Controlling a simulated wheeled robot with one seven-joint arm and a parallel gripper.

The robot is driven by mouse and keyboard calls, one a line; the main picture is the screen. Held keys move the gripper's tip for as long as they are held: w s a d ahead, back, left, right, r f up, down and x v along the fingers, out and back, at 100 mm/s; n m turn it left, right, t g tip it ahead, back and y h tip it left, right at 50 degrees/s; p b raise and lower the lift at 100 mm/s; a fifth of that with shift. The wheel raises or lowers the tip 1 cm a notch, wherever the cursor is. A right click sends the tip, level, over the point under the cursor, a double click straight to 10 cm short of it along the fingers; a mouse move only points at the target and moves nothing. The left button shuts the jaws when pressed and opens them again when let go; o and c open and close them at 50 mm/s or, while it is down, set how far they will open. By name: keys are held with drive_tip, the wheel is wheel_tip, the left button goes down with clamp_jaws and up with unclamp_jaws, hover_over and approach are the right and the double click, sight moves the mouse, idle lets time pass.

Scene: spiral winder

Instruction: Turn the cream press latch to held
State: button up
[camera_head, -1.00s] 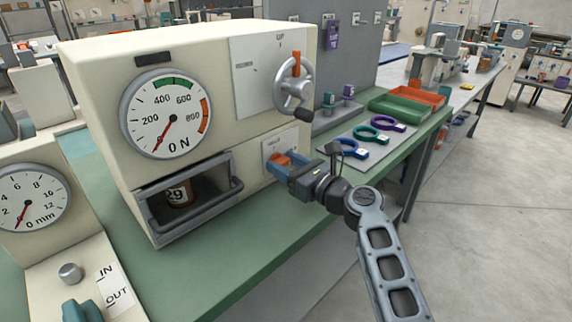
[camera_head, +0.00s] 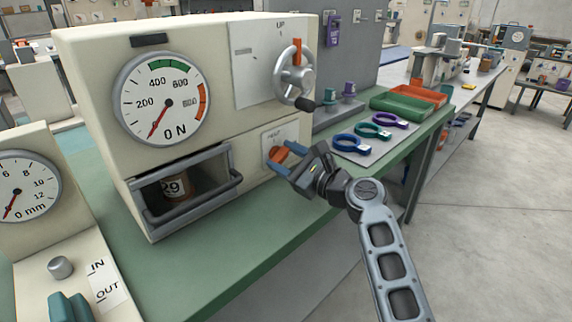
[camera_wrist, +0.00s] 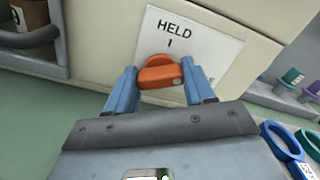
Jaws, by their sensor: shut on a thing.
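The cream press (camera_head: 240,55) stands on the green bench. Its latch is an orange handle (camera_wrist: 160,77) on a white plate (camera_wrist: 205,35) low on the press's right front. The wrist view shows the word HELD and a short mark on the plate above the handle. The latch also shows in the head view (camera_head: 277,154), partly behind the fingers. My gripper (camera_wrist: 159,68) has its two blue fingers on either side of the handle, shut on it. I cannot tell exactly how the handle lines up with the mark.
A handwheel (camera_head: 294,77) with a dark knob is above the latch. A barred drawer (camera_head: 190,205) holding a can is left of it. Blue, teal and purple rings (camera_head: 350,144) lie on a mat to the right. Green and orange trays are behind them.

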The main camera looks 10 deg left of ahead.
drive_tip(key=n+b, duration=0.1)
drive_tip(key=n, duration=0.1)
drive_tip(key=n+b, duration=0.3)
drive_tip(key=n, duration=0.1)
drive_tip(key=shift+f+b, duration=0.35)
drive_tip(key=shift+b, duration=0.05)
drive_tip(key=n+b, duration=0.3)
drive_tip(key=n, duration=0.1)
drive_tip(key=shift+n+b, duration=0.75)
drive_tip(key=shift+n, duration=0.35)
drive_tip(key=shift+r, duration=0.1)
drive_tip(key=shift+s, duration=0.1)
drive_tip(key=o, duration=1)
drive_tip(key=shift+o, duration=0.2)
drive_tip(key=shift+p+v, duration=0.35)
drive_tip(key=shift+v, duration=3.55)
